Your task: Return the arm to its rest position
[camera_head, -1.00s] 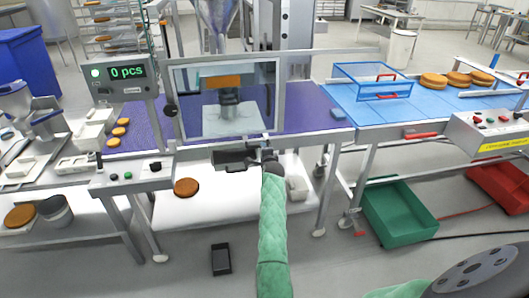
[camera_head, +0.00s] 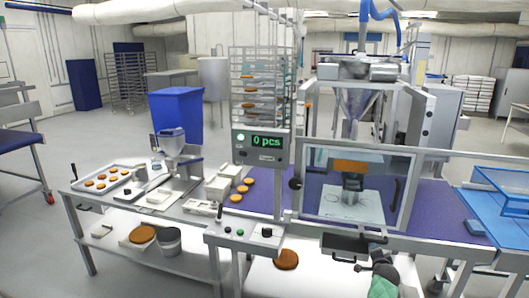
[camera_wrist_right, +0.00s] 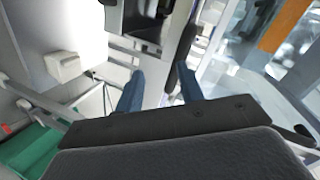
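My right arm's green forearm (camera_head: 383,286) comes up from the bottom of the head view, in front of the glazed filling machine (camera_head: 357,185). My right gripper (camera_wrist_right: 158,90) shows in the wrist view with two blue fingers spread apart and nothing between them. My left gripper is in neither current view.
The counter display (camera_head: 266,142) reads 0 pcs. A control box (camera_head: 243,235) is left of my right gripper. A brown round (camera_head: 286,259) lies on the lower shelf. A blue bin (camera_head: 177,112) stands behind the table. Open floor (camera_head: 35,235) is at the left.

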